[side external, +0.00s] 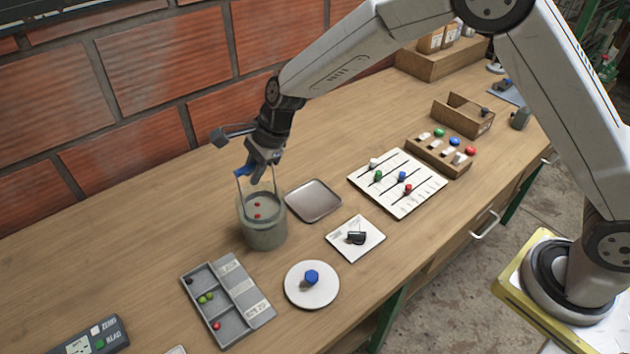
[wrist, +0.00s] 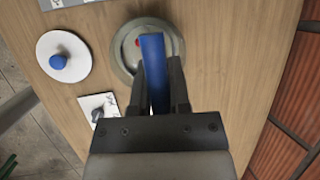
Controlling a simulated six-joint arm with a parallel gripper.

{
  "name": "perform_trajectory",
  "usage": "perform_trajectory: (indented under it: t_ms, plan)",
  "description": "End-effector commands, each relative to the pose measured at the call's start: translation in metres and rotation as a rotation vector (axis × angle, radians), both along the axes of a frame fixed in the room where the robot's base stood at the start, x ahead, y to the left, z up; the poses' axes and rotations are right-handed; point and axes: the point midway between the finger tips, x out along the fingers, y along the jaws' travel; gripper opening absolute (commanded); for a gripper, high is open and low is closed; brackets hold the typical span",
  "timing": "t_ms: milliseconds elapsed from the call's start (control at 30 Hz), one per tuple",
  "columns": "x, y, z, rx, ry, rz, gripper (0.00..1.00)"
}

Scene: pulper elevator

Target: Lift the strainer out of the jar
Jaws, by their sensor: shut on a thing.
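The jar (side external: 264,238) is a greenish, see-through vessel standing on the bench. The strainer's blue handle (side external: 243,171) is above the jar, with thin wire sides running down into it. Two red pieces (side external: 257,210) show inside. My gripper (side external: 256,168) is above the jar and shut on the blue handle. In the wrist view the handle (wrist: 153,70) lies between my fingers, with the jar's round rim (wrist: 119,46) and a red piece behind it. The strainer's lower part is hard to make out within the jar, so I cannot tell how high it sits.
A square metal tray (side external: 314,201) is close to the jar's right. A sorting tray (side external: 247,283) with green and red pieces is in front. A white disc (side external: 301,293) with a blue knob and a white slider board (side external: 414,198) stand further right. A brick wall rises behind.

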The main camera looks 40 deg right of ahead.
Motion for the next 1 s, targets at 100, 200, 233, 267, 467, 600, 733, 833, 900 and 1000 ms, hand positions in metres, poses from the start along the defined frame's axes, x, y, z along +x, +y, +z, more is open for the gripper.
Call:
perform_trajectory:
  t_ms: [100,200,233,267,467,600,733,833,900,1000]
  plan:
    - [0.0,0.0,0.003,0.0,0.0,0.001,0.0]
    - [0.0,0.0,0.005,0.0,0.0,0.001,0.0]
    - [0.0,0.0,0.005,0.0,0.0,0.001,0.0]
    - [0.0,0.0,0.005,0.0,0.0,0.001,0.0]
    - [0.0,0.0,0.006,0.0,0.0,0.001,0.0]
    - [0.0,0.0,0.009,0.0,-0.001,0.001,0.0]
    - [0.001,0.0,0.015,0.0,-0.003,0.0,0.0]
    - [0.001,0.0,0.019,0.001,-0.002,0.0,0.0]
    - [0.0,0.0,0.022,0.001,-0.002,0.0,0.0]
    - [0.0,0.0,0.026,0.0,-0.001,0.001,0.0]
